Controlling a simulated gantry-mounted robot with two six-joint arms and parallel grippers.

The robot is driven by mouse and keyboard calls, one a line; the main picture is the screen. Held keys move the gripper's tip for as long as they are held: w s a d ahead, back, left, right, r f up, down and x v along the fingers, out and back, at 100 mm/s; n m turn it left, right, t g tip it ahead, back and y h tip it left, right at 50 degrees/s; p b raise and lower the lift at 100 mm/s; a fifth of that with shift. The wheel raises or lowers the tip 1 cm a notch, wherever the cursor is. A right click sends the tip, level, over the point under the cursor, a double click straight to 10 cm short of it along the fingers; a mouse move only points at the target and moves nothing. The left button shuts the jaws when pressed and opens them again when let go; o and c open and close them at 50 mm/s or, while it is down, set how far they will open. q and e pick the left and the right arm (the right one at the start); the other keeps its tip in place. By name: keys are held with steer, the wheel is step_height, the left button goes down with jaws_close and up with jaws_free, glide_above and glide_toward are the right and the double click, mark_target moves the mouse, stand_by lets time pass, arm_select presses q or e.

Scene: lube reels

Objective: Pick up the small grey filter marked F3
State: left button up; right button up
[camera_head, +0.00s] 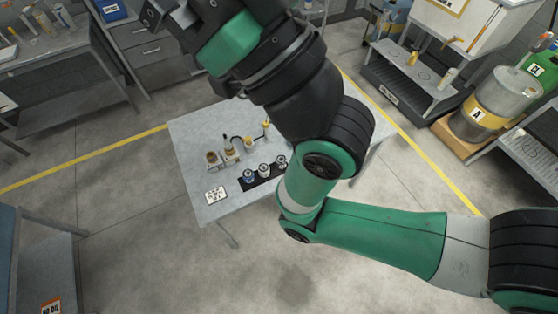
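On the grey table, a small black tray (261,183) holds three small upright cylinders in a row. The left one (248,176) is blue with a pale top. The middle one (264,170) and the right one (281,161) look grey to white with dark tops. Their marks are too small to read, so I cannot tell which is F3. My green and black arm crosses above the table's right side, close to the tray in the picture. I make out no gripper fingers on it. No second gripper shows.
A white marked card (216,194) lies on the table (192,138) left of the tray. Small brown and yellow fittings (211,159) stand behind it. Benches line the back. The front floor is open.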

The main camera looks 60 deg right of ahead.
stand_by(0.4)
arm_select(q)
steer(key=o, duration=0.8)
